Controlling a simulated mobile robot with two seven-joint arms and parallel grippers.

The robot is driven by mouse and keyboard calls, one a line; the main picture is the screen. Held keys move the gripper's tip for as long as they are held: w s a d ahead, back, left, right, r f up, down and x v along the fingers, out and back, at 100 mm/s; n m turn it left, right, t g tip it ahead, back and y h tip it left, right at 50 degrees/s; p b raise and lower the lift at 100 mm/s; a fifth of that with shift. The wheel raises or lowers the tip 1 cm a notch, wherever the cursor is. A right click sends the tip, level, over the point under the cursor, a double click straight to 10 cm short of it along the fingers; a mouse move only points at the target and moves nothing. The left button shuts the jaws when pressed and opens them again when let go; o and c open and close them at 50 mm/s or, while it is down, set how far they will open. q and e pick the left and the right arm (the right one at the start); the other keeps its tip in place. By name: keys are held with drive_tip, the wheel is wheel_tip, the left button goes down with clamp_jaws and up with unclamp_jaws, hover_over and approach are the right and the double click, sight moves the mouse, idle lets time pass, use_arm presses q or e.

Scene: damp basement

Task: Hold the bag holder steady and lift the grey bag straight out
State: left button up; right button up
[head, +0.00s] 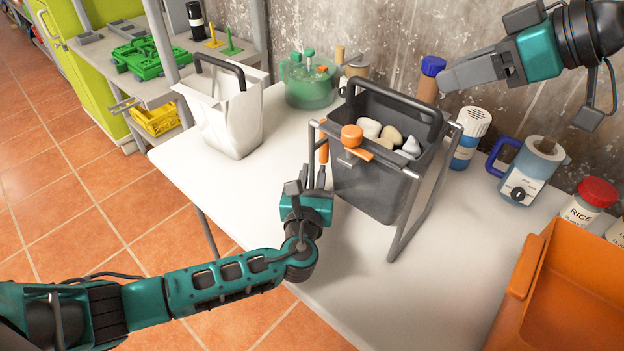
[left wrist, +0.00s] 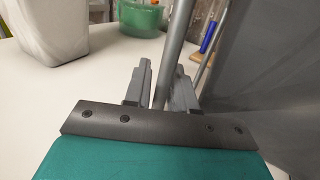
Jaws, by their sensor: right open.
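The grey bag (head: 375,188) hangs in the metal bag holder (head: 408,215) on the white table. It has a dark arched handle (head: 395,97) and pale rounded items inside. An orange knob (head: 352,135) sits at the holder's front rim. My left gripper (head: 306,183) is at the holder's left front leg. In the left wrist view, the leg (left wrist: 174,60) passes between the fingers (left wrist: 163,85), with a gap beside the left finger. My right gripper (head: 452,78) is open and empty, above and right of the bag, apart from it.
A white bag (head: 222,115) with a dark handle stands left. A green pot (head: 310,80), blue-lidded jar (head: 431,80), white-capped jar (head: 468,138), blue-handled jug (head: 530,170) and rice jar (head: 588,203) line the wall. An orange bin (head: 560,290) fills the right front.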

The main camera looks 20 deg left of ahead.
use_arm(q)
clamp_jaws()
idle(0.3)
idle(0.4)
